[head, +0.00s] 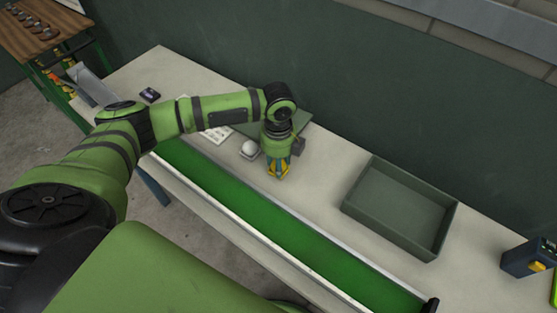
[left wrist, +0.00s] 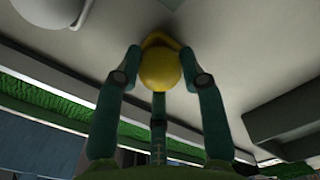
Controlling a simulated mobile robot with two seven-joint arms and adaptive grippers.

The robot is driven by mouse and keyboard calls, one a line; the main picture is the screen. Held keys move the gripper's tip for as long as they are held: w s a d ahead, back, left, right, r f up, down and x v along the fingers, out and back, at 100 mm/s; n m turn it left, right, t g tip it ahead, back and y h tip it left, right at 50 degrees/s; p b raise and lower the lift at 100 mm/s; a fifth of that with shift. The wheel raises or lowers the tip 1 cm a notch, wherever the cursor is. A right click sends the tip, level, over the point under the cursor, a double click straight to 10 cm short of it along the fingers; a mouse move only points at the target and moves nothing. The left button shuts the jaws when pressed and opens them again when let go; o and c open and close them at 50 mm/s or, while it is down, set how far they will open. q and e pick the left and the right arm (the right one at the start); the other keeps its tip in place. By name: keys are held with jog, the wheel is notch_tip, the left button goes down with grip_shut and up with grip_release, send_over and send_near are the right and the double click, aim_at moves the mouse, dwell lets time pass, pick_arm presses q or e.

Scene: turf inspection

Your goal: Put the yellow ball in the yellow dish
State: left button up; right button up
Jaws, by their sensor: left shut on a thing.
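The yellow ball (left wrist: 159,70) is between the fingers of my left gripper (head: 278,172) in the left wrist view. The gripper is shut on it and points down at the table. The yellow dish (left wrist: 158,39) shows as a yellow rim just behind the ball in that view. Whether the ball touches the dish, I cannot tell. In the head view the fingers hide most of the ball and dish, and only yellow patches show. My right gripper is not in view.
A white ball (head: 249,147) rests in a pale dish left of the gripper. A green turf strip (head: 230,193) runs along the table front. A grey-green open tray (head: 372,205) stands to the right, with a dark device (head: 527,259) beyond it.

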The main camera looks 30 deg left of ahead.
pick_arm(q)
jog(key=o, duration=1.1)
notch_tip(320, 180, up, 12)
jog(key=b, duration=0.2)
jog(key=shift+r, duration=0.15)
